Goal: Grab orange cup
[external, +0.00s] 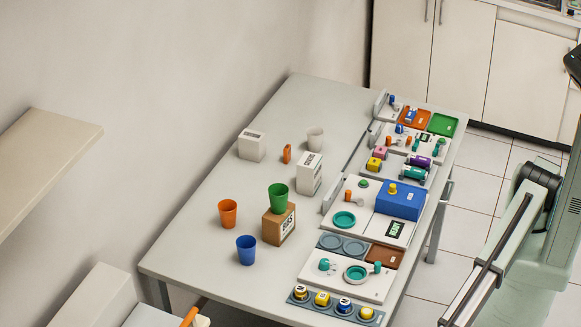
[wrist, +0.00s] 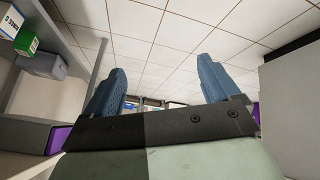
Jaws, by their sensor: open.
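The orange cup (external: 228,213) stands upright on the left part of the grey table in the external view. A blue cup (external: 246,249) stands close in front of it, and a green cup (external: 278,197) sits to its right on a brown box (external: 279,224). My gripper (wrist: 162,88) shows in the wrist view with its two blue fingers spread wide and nothing between them. It is open and points toward a tiled surface, away from the cups. The fingers are not clearly seen in the external view, and the orange cup is not visible in the wrist view.
White boxes (external: 251,145), a small orange item (external: 287,154) and a pale cup (external: 315,139) stand farther back. Trays with small parts, including a blue box (external: 399,200), line the table's right side. The table's left edge strip (external: 185,245) is clear. A wall shelf (external: 45,170) is at left.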

